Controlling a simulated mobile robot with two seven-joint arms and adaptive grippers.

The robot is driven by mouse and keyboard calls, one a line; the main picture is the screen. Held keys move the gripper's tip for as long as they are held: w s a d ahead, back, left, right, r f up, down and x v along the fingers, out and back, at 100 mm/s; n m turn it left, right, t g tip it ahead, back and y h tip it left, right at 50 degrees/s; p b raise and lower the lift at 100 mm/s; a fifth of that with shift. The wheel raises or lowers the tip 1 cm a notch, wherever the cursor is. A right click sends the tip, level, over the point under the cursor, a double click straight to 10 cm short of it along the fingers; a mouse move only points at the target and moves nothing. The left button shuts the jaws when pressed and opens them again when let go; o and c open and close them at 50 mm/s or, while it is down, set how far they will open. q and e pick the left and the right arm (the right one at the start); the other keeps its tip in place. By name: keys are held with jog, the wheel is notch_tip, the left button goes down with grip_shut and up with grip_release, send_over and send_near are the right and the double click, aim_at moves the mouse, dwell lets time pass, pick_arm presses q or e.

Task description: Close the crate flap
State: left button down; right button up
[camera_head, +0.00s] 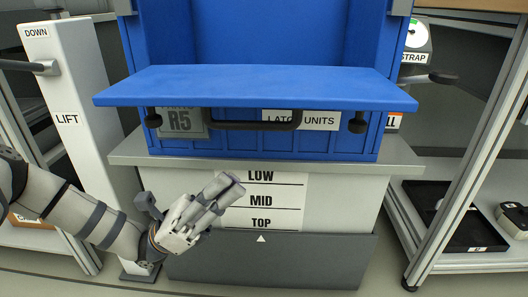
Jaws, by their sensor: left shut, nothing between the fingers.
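A blue crate (230,143) stands on a grey lift table. Its blue flap (255,85) is folded down and sticks out toward me, about level, so the crate's front is open above it. A dark handle (255,124) and two dark knobs show just under the flap's front edge. My left gripper (230,188) is shut and empty. It is in front of the lift table, below the flap and apart from it. My right gripper is not in view.
A white lift post (68,110) with a lever stands at the left. The lift table's top (405,155) juts out under the crate. A metal rack with black trays (455,215) is at the right. Open floor lies in front.

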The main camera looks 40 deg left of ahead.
aim_at(255, 98)
pick_arm(q)
jog(key=w+d+r, duration=0.1)
jog(key=r, duration=0.2)
jog(key=w+d+r, duration=0.1)
jog(key=d+r, duration=0.1)
jog(key=r, duration=0.1)
jog(key=w+d+r, duration=0.1)
jog(key=r, duration=0.2)
jog(key=shift+d, duration=0.25)
jog(key=shift+r, duration=0.15)
